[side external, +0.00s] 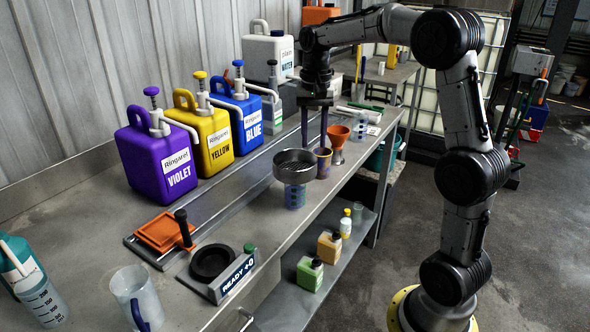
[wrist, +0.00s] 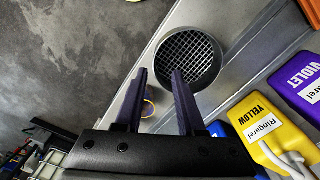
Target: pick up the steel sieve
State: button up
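The steel sieve (side external: 294,172) is a round, shallow pan with a wire mesh. It appears to rest on a clear beaker with blue markings (side external: 295,196) near the bench's front edge. In the wrist view the sieve (wrist: 190,55) lies ahead of the fingertips, its mesh facing the camera. My gripper (side external: 314,145) points down, behind and to the right of the sieve in the side view. In the wrist view my gripper (wrist: 160,76) has its two dark fingers apart with nothing held between them. One fingertip overlaps the sieve's edge in the picture; I cannot tell whether they touch.
A purple cup with a yellowish rim (side external: 323,163) stands close beside the sieve, and an orange funnel (side external: 337,134) is behind it. Violet (side external: 160,160), yellow (side external: 208,140) and blue (side external: 240,118) jugs line the wall. An orange tray (side external: 160,232) lies left.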

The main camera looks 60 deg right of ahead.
aim_at(295, 166)
jog(key=shift+s+f, duration=0.15)
jog(key=shift+f, duration=3.45)
grip_shut()
jog(key=shift+r, duration=0.1)
